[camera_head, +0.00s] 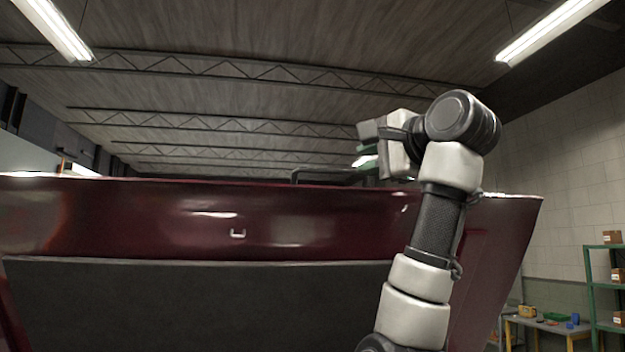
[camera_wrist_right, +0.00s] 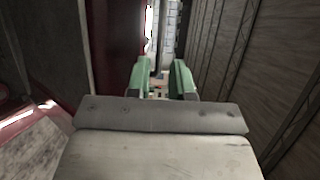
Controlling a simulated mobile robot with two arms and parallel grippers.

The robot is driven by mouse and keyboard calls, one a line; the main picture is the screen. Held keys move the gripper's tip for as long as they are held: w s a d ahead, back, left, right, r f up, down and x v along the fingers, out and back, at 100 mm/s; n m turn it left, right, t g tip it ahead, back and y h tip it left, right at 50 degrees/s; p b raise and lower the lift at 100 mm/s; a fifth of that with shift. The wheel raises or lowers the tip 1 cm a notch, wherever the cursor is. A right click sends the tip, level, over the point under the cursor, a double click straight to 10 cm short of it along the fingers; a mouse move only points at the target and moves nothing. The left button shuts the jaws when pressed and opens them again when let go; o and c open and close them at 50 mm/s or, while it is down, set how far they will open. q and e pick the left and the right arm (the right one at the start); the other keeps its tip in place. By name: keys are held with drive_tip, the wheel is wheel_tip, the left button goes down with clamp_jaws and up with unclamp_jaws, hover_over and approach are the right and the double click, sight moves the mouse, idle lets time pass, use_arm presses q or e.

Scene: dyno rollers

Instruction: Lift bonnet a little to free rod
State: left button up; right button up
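The raised dark red bonnet (camera_head: 190,225) spans the head view, with a dark inner panel (camera_head: 200,300) and a small metal loop (camera_head: 238,233) above it. My right arm stands in front of it. My right gripper (camera_head: 366,152) is at the bonnet's top edge, right of the middle. In the right wrist view, the two green fingers (camera_wrist_right: 161,76) are apart with a gap between them. The bonnet's red side (camera_wrist_right: 118,45) is left of the fingers. A thin dark upright bar shows beyond the gap; I cannot tell if it is the rod. My left gripper is out of view.
A dark bent bar (camera_head: 328,173) shows just above the bonnet's top edge. A green shelf (camera_head: 590,275) with boxes and a workbench (camera_head: 545,325) stand far right. The space above the bonnet is clear up to the ceiling beams.

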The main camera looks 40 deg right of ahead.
sight(335, 170)
drive_tip(key=w+p, duration=0.2)
drive_tip(key=w, duration=0.1)
drive_tip(key=w+p, duration=0.1)
drive_tip(key=w, duration=0.2)
drive_tip(key=w+d+p, duration=0.1)
drive_tip(key=w+p, duration=0.1)
drive_tip(key=w, duration=0.2)
drive_tip(key=shift+f+p, duration=0.1)
drive_tip(key=shift+p, duration=0.2)
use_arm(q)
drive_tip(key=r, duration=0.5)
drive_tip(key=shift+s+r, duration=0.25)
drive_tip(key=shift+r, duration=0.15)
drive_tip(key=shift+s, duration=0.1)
use_arm(e)
drive_tip(key=shift+s, duration=0.1)
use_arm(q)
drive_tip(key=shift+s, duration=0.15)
use_arm(e)
clamp_jaws()
